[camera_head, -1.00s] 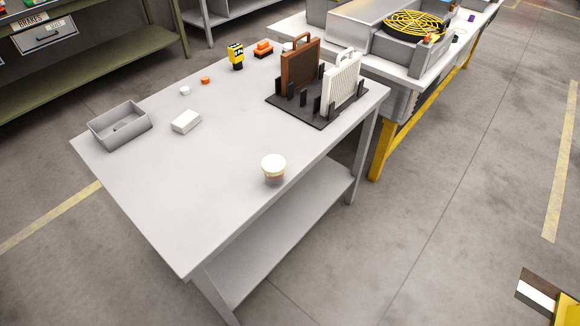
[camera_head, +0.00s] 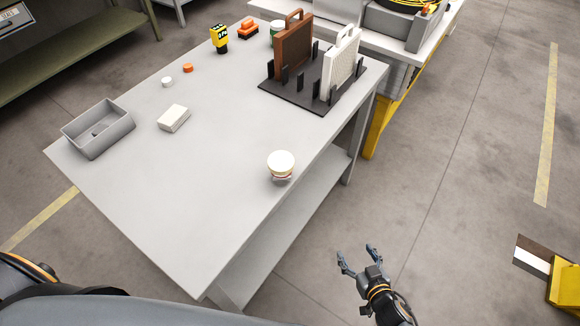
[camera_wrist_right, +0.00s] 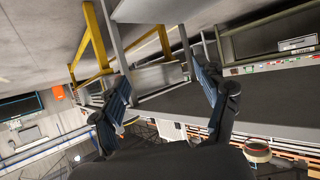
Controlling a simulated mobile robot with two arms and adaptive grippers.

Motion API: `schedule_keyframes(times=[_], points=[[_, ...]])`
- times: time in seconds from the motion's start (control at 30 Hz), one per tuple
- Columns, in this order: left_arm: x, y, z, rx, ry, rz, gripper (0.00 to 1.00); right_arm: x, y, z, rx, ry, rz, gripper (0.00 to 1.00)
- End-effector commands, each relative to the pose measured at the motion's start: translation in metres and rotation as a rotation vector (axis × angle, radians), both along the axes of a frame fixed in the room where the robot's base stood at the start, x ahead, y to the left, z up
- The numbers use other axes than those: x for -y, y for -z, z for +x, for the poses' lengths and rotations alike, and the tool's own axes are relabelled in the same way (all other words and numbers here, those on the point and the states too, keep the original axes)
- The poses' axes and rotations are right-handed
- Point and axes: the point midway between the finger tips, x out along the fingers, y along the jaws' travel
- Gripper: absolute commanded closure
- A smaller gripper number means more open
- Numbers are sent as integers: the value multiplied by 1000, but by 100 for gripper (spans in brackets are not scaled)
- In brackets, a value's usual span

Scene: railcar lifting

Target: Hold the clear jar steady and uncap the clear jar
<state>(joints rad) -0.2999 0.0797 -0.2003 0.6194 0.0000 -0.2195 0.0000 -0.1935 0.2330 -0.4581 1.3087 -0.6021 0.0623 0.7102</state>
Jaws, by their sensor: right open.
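The clear jar (camera_head: 281,172) stands upright near the table's right edge, with its cream lid (camera_head: 281,160) on. My right gripper (camera_head: 357,256) is open and empty, past the table's edge, to the right of and nearer than the jar. Its two spread fingers also show in the right wrist view (camera_wrist_right: 160,88), with nothing between them. A dark arm part of mine shows at the lower left, but the left gripper is not in view.
The grey table (camera_head: 190,210) holds a grey bin (camera_head: 98,130), a white box (camera_head: 173,118), small white and orange caps, a yellow-black item (camera_head: 219,39) and a black rack (camera_head: 300,95) with brown and white panels. The table around the jar is clear.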

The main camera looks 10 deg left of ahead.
Motion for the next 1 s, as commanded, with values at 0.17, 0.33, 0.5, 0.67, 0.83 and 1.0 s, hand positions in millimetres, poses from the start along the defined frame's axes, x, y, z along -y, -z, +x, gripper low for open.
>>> schedule_keyframes(times=[0.17, 0.33, 0.5, 0.67, 0.83, 1.0], points=[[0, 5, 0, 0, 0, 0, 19, -74, -121, 23, 232, -200, 166, 26], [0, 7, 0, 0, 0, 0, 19, -122, -203, 5, 351, -367, 282, 26], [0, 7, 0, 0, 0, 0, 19, -141, -229, 0, 379, -420, 320, 26], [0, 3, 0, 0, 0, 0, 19, -164, -231, 18, 381, -421, 321, 26], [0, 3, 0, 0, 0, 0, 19, -189, -229, 38, 379, -420, 320, 26], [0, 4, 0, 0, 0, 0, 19, -202, -228, 48, 378, -419, 319, 26]])
